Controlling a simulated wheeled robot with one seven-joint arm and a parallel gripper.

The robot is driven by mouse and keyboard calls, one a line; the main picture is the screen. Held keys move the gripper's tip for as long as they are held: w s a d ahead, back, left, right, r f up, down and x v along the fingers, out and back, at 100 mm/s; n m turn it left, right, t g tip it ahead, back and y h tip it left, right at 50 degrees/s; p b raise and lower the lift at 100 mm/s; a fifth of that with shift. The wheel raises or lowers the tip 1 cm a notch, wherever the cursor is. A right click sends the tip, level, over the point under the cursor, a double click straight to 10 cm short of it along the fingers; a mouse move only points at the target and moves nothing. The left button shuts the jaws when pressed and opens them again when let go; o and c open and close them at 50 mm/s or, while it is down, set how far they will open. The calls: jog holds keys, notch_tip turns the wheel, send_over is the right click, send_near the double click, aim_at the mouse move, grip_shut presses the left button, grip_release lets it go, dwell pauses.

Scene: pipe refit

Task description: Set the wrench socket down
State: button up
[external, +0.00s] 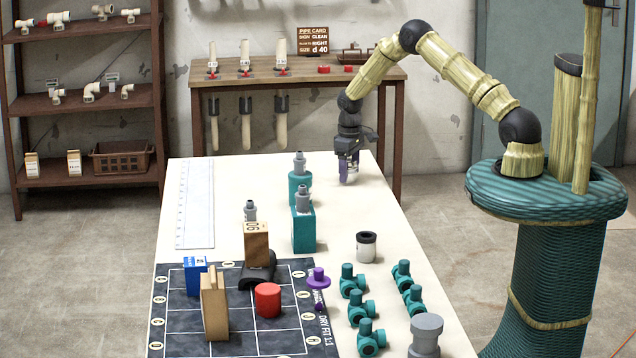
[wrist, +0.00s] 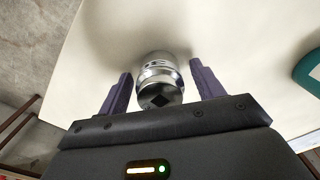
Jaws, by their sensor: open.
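The wrench socket (wrist: 160,80) is a shiny metal cylinder with a square hole in its end. In the wrist view it stands on the cream table top, between the two purple fingers of my gripper (wrist: 157,85), with a visible gap on both sides. My gripper is open. In the external view my gripper (external: 348,172) points down at the far right end of the table (external: 235,170).
Teal fittings with grey tops (external: 304,228) stand left of my gripper. A white cup with a dark rim (external: 366,246) and several teal valves (external: 353,280) are nearer. A ruler (external: 195,205) lies at left. A dark grid mat (external: 180,320) holds blocks. A workbench (external: 300,75) stands behind.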

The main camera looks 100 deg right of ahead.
aim_at(349, 160)
notch_tip(349, 160, up, 12)
jog(key=shift+r+b, duration=0.15)
jog(key=shift+b, duration=0.4)
dwell(0.6)
jog(key=w+a+r+n+t, duration=0.1)
jog(key=w+a+r+n, duration=0.15)
jog(key=a, duration=0.85)
jog(key=w+a+r+n, duration=0.1)
jog(key=w+a+r, duration=0.15)
jog(key=a, duration=0.95)
jog(key=s+a+r+n, duration=0.1)
jog(key=s+a, duration=0.5)
jog(key=a, duration=0.4)
jog(key=s+a+n+t, duration=0.1)
jog(key=s+a+n, duration=0.1)
jog(key=s+a, duration=0.4)
jog(key=a, duration=0.5)
jog(key=shift+s+r+t, duration=0.15)
jog(key=shift+r+t, duration=0.15)
jog(key=shift+r, duration=0.1)
